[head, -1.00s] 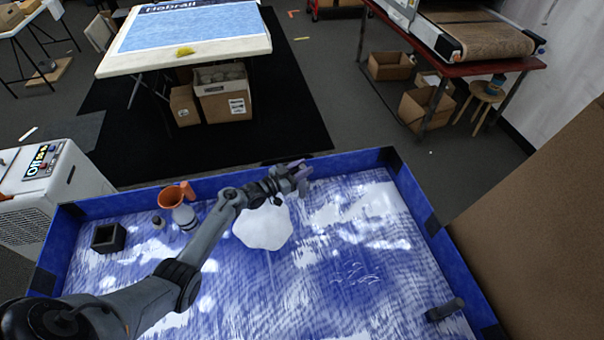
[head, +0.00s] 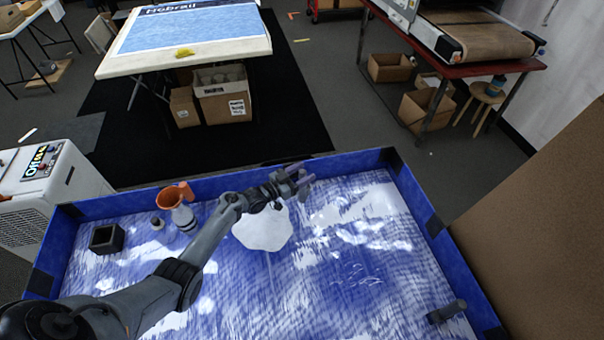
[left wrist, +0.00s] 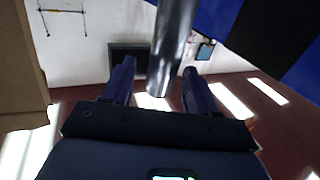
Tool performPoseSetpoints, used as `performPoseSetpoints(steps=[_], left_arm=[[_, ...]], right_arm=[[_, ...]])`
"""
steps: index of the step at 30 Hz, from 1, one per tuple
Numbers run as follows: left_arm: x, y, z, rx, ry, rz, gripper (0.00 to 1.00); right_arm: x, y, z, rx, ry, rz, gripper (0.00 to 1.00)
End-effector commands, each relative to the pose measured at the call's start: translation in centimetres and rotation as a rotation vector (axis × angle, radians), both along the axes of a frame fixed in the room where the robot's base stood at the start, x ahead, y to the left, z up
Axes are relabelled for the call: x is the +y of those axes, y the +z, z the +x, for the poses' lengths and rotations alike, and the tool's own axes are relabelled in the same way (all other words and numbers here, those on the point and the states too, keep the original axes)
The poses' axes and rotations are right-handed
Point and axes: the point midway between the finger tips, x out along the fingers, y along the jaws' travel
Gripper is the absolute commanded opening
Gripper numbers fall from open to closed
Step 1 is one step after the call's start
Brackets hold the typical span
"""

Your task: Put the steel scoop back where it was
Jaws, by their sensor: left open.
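My left gripper (head: 303,179) is open near the far blue wall of the tray, beyond the white patch. In the left wrist view a shiny steel cylinder (left wrist: 173,45), which looks like part of the steel scoop, comes down from the top edge. Its lower end appears between the two spread dark fingers (left wrist: 158,88); I cannot tell whether it touches them. The rest of the scoop is out of that view, and I cannot make it out in the head view. My right gripper is not in view.
The blue-walled tray (head: 432,213) holds a white rounded patch (head: 262,232), a pale bottle (head: 184,217) beside an orange cup-like piece (head: 172,197), a small jar (head: 157,224), a black open box (head: 107,239) and a dark cylinder (head: 447,311). The tray's right middle is clear.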

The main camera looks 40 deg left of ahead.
Motion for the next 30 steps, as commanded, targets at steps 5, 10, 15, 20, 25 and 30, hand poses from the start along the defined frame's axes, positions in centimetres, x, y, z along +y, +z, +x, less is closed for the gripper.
performPoseSetpoints(steps=[5,10,15,20,25,30], left_arm=[[0.0,0.3,0.0,0.000,0.000,0.000,0.58],[0.4,0.3,-1.4,0.002,0.001,0.000,0.58],[1.1,0.3,-4.3,0.003,0.000,0.002,0.58],[1.8,0.2,-7.2,0.004,0.000,0.002,0.58],[2.4,0.3,-9.7,0.002,0.000,0.000,0.58],[2.7,0.2,-11.2,0.006,-0.001,0.005,0.58]], right_arm=[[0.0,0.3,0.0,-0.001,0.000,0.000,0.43],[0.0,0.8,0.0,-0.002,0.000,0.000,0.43],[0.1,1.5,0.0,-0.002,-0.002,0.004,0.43],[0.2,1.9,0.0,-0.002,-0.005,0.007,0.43],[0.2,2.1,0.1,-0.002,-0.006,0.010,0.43],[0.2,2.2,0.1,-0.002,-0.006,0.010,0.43]])
